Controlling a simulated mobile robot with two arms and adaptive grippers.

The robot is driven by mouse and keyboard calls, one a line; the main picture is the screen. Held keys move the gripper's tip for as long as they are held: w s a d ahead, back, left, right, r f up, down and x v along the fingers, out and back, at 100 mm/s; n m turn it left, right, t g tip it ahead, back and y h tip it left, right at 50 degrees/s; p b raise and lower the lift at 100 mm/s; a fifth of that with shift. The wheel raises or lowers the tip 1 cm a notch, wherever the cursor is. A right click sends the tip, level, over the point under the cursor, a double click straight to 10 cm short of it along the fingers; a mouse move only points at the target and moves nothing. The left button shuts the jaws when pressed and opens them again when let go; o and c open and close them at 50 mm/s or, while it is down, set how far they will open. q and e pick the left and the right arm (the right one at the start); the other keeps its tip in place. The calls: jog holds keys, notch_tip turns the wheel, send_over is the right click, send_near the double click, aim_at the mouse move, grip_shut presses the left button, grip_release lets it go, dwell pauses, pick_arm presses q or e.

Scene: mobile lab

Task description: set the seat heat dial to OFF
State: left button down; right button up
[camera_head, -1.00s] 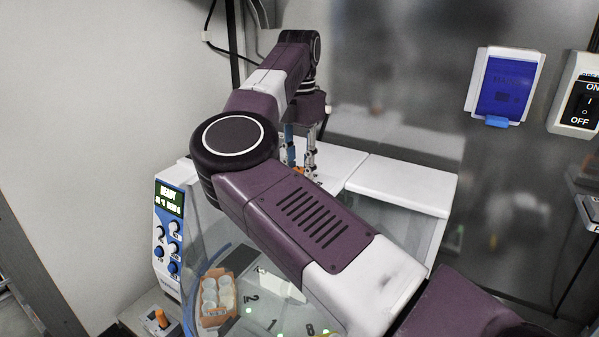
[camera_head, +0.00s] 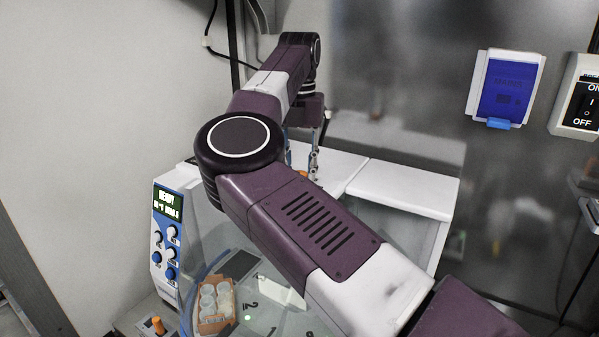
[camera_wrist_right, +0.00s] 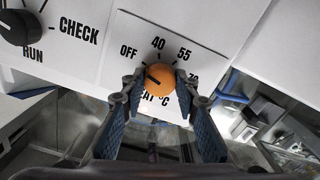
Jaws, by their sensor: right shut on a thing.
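The seat heat dial (camera_wrist_right: 160,85) is a round orange knob on a white panel in the right wrist view. Its printed labels read OFF at the upper left, then 40 and 55 above and a partly covered number at the right. A dark pointer mark on the knob's left side points up-left, roughly toward OFF; I cannot tell if it lines up exactly. My right gripper (camera_wrist_right: 164,108) has its blue-padded fingers on both sides of the dial and is shut on it. In the head view the right gripper (camera_head: 301,160) is partly hidden by my arm. My left gripper is not in view.
A black CHECK/RUN knob (camera_wrist_right: 20,27) sits beside the dial panel. A machine with a display panel (camera_head: 167,235) stands at left, with an orange tray of white-lidded containers (camera_head: 216,315) nearby. A blue wall box (camera_head: 505,90) and an ON/OFF switch (camera_head: 584,108) are at right.

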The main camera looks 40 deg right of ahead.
jog(key=shift+d+r, duration=0.1)
jog(key=shift+r, duration=0.05)
jog(key=o, duration=1.1)
jog(key=shift+o, duration=0.2)
notch_tip(320, 180, up, 12)
dwell(0.4)
